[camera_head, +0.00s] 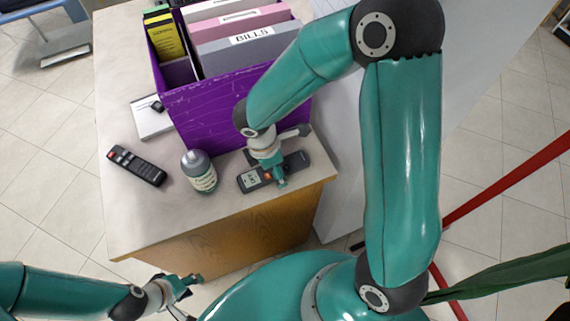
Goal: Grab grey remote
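A grey remote (297,160) with a small light screen and an orange button lies on the counter near its front right corner. My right gripper (279,180) reaches down from above over its middle and hides part of it. I cannot tell whether its fingers touch or hold the remote. A black remote (137,165) with red and white buttons lies at the counter's left. My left gripper (188,295) is in front of the counter, below its edge, with fingers apart and empty.
A grey-capped bottle (199,171) stands left of the grey remote. A purple box (218,103) of folders stands close behind. A white notepad (151,119) lies left of the box. The counter's (150,219) front left is clear. A red post (505,180) is at right.

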